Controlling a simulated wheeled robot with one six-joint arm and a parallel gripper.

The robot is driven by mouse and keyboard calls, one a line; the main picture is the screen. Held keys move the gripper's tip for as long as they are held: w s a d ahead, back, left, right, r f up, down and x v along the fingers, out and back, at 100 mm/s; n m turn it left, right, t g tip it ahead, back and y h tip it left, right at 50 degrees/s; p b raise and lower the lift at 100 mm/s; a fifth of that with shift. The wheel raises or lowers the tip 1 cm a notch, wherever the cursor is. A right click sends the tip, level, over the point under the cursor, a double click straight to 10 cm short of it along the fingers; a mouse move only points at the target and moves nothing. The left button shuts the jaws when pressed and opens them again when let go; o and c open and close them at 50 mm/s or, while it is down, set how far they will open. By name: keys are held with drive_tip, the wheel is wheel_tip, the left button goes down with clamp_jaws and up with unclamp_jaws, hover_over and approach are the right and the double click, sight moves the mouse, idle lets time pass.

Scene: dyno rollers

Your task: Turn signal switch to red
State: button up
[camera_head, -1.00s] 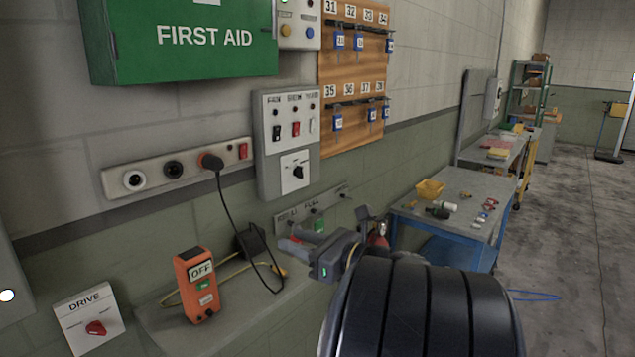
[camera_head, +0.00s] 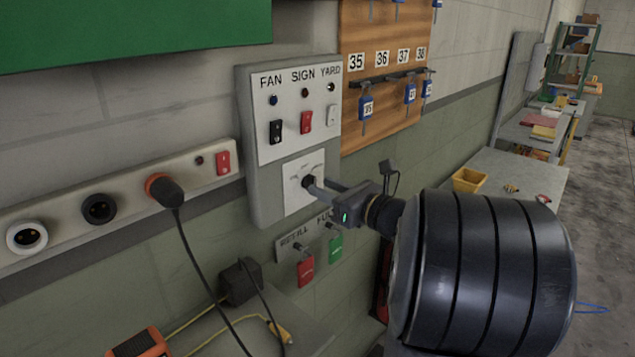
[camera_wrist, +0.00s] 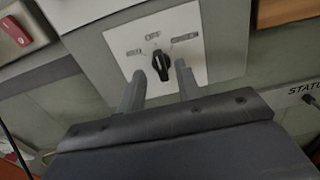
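A black rotary knob (camera_head: 308,182) sits on a white plate (camera_head: 293,196) in the lower part of the grey wall panel. In the wrist view the knob (camera_wrist: 161,65) stands roughly upright in the picture, with three small labels around its upper side that are too blurred to read. My gripper (camera_head: 317,184) is at the knob from the right. In the wrist view my gripper (camera_wrist: 159,72) is open, one finger to each side of the knob's lower end. I cannot tell whether the fingers touch it.
Above the knob are FAN, SIGN and YARD switches (camera_head: 306,122). A socket strip with a plugged black cable (camera_head: 168,190) is at left. Below hang red and green tags (camera_head: 306,271). A key board (camera_head: 385,95) and workbench (camera_head: 515,175) are to the right.

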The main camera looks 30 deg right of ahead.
sight(310, 183)
drive_tip(key=shift+x, duration=1.5)
drive_tip(key=c, duration=0.7)
drive_tip(key=shift+f, duration=0.1)
drive_tip(key=shift+b, duration=0.3)
drive_tip(key=n+b, duration=0.5)
drive_tip(key=b, duration=0.1)
drive_tip(key=n+b, duration=0.5)
drive_tip(key=b, duration=0.1)
drive_tip(key=shift+s+a+f+b, duration=0.1)
drive_tip(key=shift+a+f+b, duration=0.05)
drive_tip(key=shift+a+b, duration=0.15)
